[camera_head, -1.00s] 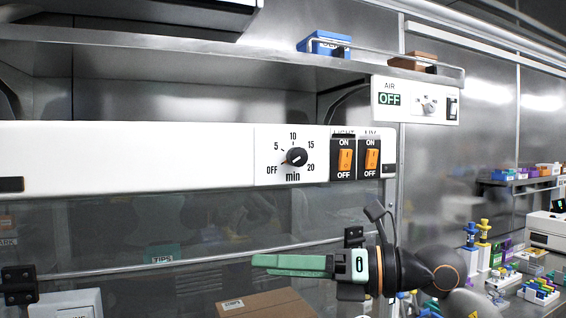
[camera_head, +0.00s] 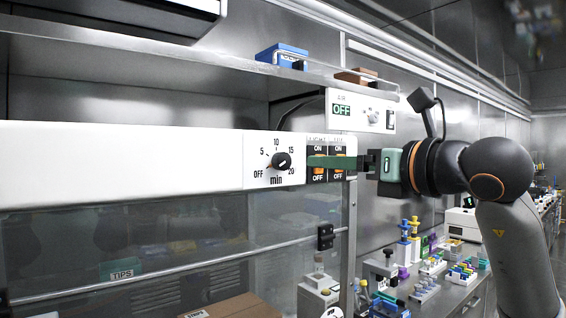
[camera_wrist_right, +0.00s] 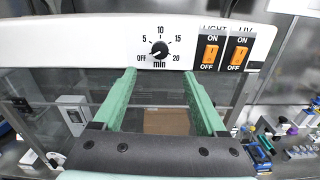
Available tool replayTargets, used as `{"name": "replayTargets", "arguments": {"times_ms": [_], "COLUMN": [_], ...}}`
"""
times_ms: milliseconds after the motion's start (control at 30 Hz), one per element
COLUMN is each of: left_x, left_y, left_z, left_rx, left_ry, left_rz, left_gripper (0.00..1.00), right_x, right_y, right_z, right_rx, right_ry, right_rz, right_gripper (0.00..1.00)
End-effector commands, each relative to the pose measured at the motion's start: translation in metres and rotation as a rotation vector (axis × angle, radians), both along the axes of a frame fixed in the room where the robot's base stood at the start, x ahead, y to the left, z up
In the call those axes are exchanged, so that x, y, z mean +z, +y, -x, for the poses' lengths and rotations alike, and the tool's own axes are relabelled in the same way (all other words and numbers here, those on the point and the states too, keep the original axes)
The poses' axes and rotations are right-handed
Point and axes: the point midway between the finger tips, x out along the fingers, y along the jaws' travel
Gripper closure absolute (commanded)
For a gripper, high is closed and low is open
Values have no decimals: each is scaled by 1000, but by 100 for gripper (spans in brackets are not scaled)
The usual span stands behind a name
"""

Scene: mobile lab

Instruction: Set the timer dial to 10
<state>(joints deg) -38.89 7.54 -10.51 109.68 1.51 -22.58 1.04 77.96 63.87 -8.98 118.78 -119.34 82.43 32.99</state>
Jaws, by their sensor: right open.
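The timer dial (camera_head: 282,160) is a round black knob on the white panel, with marks OFF, 5, 10, 15, 20 and "min". It also shows in the wrist view (camera_wrist_right: 159,49), where its pointer looks turned to the lower left, toward OFF. My right gripper (camera_head: 312,161) is at about dial height, right of the dial in the head view, its green fingers crossing in front of the switches. In the wrist view the gripper (camera_wrist_right: 158,75) is open and empty, with the dial beyond and above the gap between its fingertips. My left gripper is not in view.
Orange LIGHT (camera_wrist_right: 210,52) and UV (camera_wrist_right: 239,52) switches sit right of the dial. An AIR panel (camera_head: 360,112) is above right. A glass sash (camera_head: 150,250) lies below the white panel. A bench with several racks and bottles is at the right.

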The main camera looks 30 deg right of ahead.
Motion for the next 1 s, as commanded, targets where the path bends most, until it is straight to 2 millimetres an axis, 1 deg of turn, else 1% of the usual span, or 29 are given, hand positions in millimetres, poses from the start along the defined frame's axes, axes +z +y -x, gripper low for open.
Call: {"name": "replayTargets", "arguments": {"times_ms": [167,400,500,600,700,800,1000], "left_x": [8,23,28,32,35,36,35], "left_y": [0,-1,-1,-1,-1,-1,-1], "left_z": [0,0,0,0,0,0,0], "left_rx": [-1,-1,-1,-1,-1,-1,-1], "left_ry": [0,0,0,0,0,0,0], "left_rz": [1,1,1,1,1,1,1], "left_gripper": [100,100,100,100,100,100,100], "right_x": [1,1,2,1,1,0,-1], "right_y": [3,7,8,9,10,11,11], "right_z": [-24,-74,-93,-107,-116,-121,-123], "right_rx": [4,5,5,4,4,3,4], "right_ry": [6,6,6,5,3,3,2], "right_rz": [-2,-2,-3,-1,-1,0,1], "right_gripper": [26,26,26,26,26,26,26]}}
